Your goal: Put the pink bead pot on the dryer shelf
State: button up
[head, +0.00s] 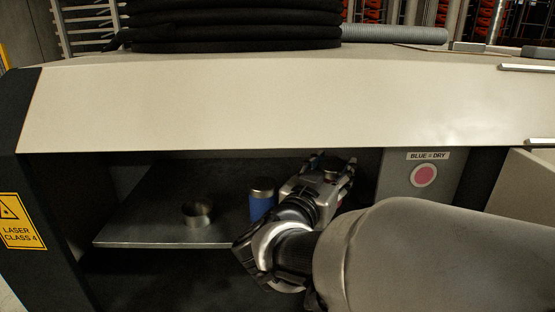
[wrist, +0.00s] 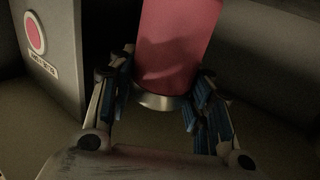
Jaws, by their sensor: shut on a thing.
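The pink bead pot (wrist: 178,42) fills the upper middle of the wrist view, with a metal-coloured end (wrist: 160,101) at its lower side. My gripper (head: 333,166) is shut on it, with one finger on each side. In the head view the pot is mostly hidden by my gripper, and its pink does not show. The dryer shelf (head: 125,236) is a dark metal plate inside the low opening. My gripper is in the opening, right of the blue pot. I cannot tell whether the pink pot touches a surface.
A blue pot (head: 262,203) with a metal lid and an open metal ring or cup (head: 197,213) stand on the shelf. A grey box with a pink round indicator (head: 424,175) and a "BLUE = DRY" label is at the right. The beige hood (head: 270,105) overhangs the opening.

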notch_tip(320, 180, down, 3)
jog(key=shift+w+a, duration=0.1)
jog(key=shift+r, duration=0.1)
jog(key=shift+f, duration=0.25)
jog(key=o, duration=1.2)
